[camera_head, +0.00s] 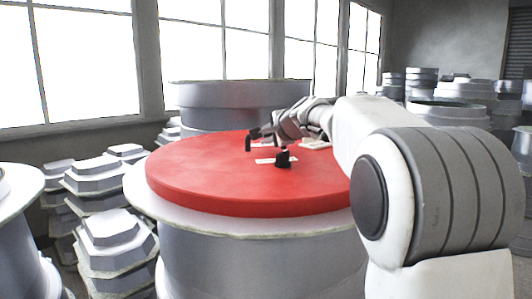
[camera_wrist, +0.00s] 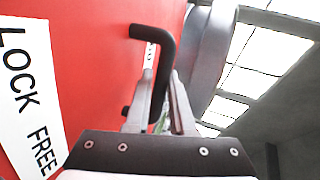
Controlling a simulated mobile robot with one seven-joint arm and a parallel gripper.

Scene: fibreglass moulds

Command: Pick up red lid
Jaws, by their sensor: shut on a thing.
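The red lid (camera_head: 215,178) is a wide, thick round disc lying about level over a grey mould (camera_head: 230,262) with a pale rim. I cannot tell whether a small gap separates lid and rim. A black bent handle (camera_wrist: 163,45) rises from the lid's red face (camera_wrist: 90,50) in the wrist view. My gripper (camera_wrist: 160,105) has its two grey fingers closed around the handle. In the head view my gripper (camera_head: 268,145) is above the lid's middle, and its fingertips are hard to make out.
A white label (camera_wrist: 28,100) reading "LOCK FREE" is on the lid. Another grey mould (camera_head: 225,95) stands behind. Stacked grey moulds (camera_head: 105,235) crowd the left, and more stacks (camera_head: 465,90) stand at the back right. Windows line the back wall.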

